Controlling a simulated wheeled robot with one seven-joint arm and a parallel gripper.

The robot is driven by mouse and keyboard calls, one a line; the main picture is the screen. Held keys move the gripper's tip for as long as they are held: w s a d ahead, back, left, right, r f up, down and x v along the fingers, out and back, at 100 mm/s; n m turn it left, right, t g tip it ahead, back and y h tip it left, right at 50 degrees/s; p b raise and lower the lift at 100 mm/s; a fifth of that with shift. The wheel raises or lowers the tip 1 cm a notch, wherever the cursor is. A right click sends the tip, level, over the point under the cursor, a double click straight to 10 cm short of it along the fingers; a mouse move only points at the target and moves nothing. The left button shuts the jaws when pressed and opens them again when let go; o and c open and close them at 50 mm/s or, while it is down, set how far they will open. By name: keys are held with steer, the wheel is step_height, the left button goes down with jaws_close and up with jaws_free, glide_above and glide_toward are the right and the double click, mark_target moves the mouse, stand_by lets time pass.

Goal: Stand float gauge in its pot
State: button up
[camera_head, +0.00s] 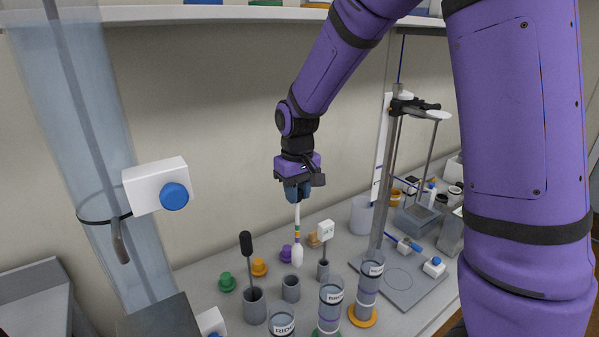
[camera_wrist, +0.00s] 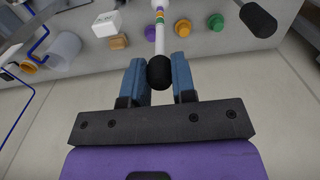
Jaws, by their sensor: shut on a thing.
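The float gauge (camera_head: 297,231) hangs upright from my gripper (camera_head: 298,194). It has a white stem with coloured bands and a white bulb at its lower end. In the wrist view the gauge's black top (camera_wrist: 160,73) lies between the fingers of my gripper (camera_wrist: 159,62), which is shut on it. A small grey pot (camera_head: 291,288) with nothing seen in it stands on the bench below the bulb. The bulb is above this pot and apart from it.
A black-headed tool stands in a grey pot (camera_head: 254,306) to the left. A white-headed tool (camera_head: 325,232) stands in another pot to the right. Clear cylinders (camera_head: 330,306) stand in front. Coloured knobs (camera_head: 259,267) lie behind. A stand rod (camera_head: 387,180) rises at the right.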

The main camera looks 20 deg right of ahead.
steer(key=shift+w+a+f, duration=0.55)
steer(key=shift+a+f, duration=0.25)
steer(key=shift+a, duration=0.05)
steer(key=shift+f, duration=2.1)
steer(key=shift+f, duration=0.65)
steer(key=shift+f, duration=1.65)
